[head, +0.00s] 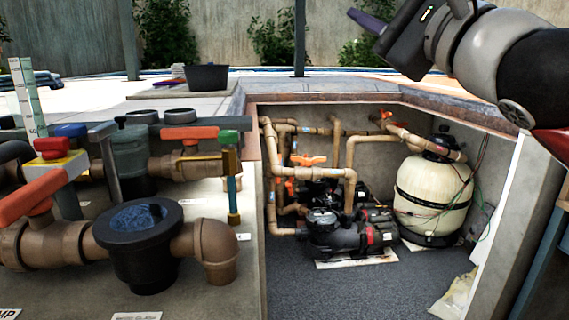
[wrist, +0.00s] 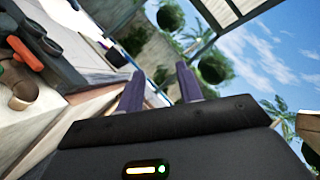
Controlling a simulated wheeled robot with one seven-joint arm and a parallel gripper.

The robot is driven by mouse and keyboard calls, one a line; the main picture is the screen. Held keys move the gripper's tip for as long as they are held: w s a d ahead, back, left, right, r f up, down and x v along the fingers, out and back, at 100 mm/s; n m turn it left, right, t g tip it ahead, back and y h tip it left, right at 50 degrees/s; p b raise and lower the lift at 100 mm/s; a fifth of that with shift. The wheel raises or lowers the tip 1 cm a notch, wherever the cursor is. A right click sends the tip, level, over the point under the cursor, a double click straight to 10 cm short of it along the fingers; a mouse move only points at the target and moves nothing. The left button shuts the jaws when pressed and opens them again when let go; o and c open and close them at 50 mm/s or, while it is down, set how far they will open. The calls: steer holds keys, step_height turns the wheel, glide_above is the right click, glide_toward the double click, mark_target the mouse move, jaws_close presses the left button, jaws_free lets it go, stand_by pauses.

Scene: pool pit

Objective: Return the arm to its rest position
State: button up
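My gripper (wrist: 160,70) has two purple fingers that stand apart with nothing between them in the wrist view. In the head view my gripper (head: 366,20) is raised at the upper right, above the pit's back edge, with a purple finger pointing to the upper left. My arm reaches in from the right edge of the head view. The wrist view is tilted and shows sky, trees and wall beyond the fingers.
Brown pipes with a strainer pot (head: 140,240) and orange-handled valves fill the left ledge. The pit holds a black pump (head: 345,235) and a cream filter tank (head: 430,198). A black bucket (head: 206,78) stands on the far deck. The air around my gripper looks clear.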

steer(key=s+a+f+n+y, duration=0.2)
steer(key=s+a+n, duration=0.1)
steer(key=s+n, duration=0.25)
steer(key=s+a+f+n+g+h, duration=0.1)
steer(key=a+f+n+g, duration=0.2)
steer(key=f+n, duration=0.4)
steer(key=s+a+f+n+g, duration=0.1)
steer(key=a+f+n+g, duration=0.25)
steer(key=f, duration=0.55)
steer(key=d+f+n+g+h, duration=0.1)
steer(key=d+f+g+h, duration=0.15)
steer(key=f, duration=0.65)
steer(key=d+f+n+g+h, duration=0.15)
steer(key=f+h, duration=0.25)
steer(key=f, duration=0.6)
steer(key=s+d+f+m+g+h, duration=0.1)
steer(key=s+d+f+g+h, duration=0.2)
steer(key=d+f, duration=0.6)
step_height(320, 180, down, 3)
steer(key=shift+s+d+f+m+g+h, duration=0.1)
steer(key=shift+s+d+m+g+h, duration=0.25)
steer(key=shift+s+h, duration=0.75)
